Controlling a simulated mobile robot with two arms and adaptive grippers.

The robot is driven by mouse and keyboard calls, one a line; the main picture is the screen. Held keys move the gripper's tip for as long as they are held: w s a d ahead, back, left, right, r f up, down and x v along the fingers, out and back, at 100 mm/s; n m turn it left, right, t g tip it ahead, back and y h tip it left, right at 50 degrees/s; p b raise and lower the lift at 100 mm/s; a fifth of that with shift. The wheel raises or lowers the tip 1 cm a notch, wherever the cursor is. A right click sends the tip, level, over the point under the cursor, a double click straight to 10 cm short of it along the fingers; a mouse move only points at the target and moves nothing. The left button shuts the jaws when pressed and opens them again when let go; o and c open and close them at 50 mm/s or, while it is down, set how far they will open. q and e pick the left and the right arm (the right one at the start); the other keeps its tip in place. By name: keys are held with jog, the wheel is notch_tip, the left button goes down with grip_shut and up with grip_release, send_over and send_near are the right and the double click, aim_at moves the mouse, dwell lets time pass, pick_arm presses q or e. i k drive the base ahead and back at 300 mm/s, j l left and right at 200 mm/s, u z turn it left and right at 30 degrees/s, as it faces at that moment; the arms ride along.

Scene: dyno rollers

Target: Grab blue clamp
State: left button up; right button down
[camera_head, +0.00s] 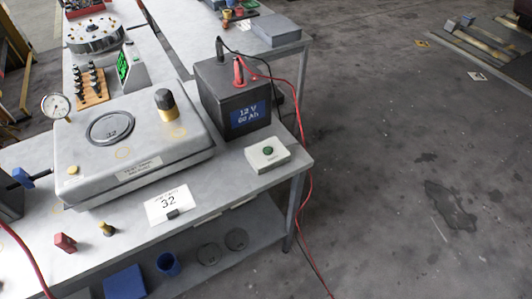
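A small blue piece (22,177) with a thin bar sticking out to its right shows at the left edge, by the grey table's left side. It may be the blue clamp, but it is small and I cannot make out its full shape. It appears to sit at the top of a dark grey block (9,203) that the picture edge cuts off. I cannot tell if the two are joined. Neither of my grippers shows in the head view.
The grey table (235,181) bears a large grey housing (135,145), a black 12 V battery (235,95), a green-button box (267,153), a "32" card (168,204) and a red block (64,242). A red cable hangs off the right side. The floor at right is open.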

aim_at(19, 174)
jog(key=u, duration=1.8)
